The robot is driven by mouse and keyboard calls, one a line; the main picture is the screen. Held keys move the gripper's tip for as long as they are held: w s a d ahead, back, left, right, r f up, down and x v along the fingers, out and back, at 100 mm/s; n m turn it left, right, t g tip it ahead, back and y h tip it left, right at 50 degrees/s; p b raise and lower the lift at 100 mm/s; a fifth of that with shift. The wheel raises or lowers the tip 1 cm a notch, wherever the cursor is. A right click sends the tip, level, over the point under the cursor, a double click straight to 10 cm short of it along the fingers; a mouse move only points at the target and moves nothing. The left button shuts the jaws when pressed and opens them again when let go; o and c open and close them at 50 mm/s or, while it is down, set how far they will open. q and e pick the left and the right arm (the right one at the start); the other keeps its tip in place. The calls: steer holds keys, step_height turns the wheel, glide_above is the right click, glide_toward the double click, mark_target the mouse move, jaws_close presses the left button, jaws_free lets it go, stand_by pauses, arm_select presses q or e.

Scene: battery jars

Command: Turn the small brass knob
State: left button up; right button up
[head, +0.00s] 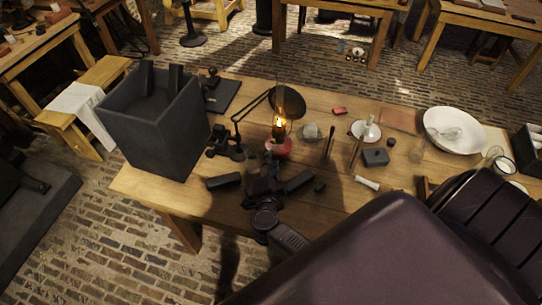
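An oil lamp with a red base (279,148) and a lit flame (279,127) stands on the wooden workbench (140,185). A small brass knob cannot be picked out; the burner is small and the gripper partly covers the area in front of it. My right gripper (263,178) is just in front of the lamp, its two dark fingers spread wide left and right. It is open, with nothing visible between the fingers. Whether it touches the lamp cannot be told.
A large dark open box (155,125) stands at the bench's left end. A thin dark stand with a round disc (288,102) is beside the lamp. A white bowl (455,130), a small dark block (376,157) and a white roll (367,183) lie to the right.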

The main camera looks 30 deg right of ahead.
steer(key=shift+v, duration=1.45)
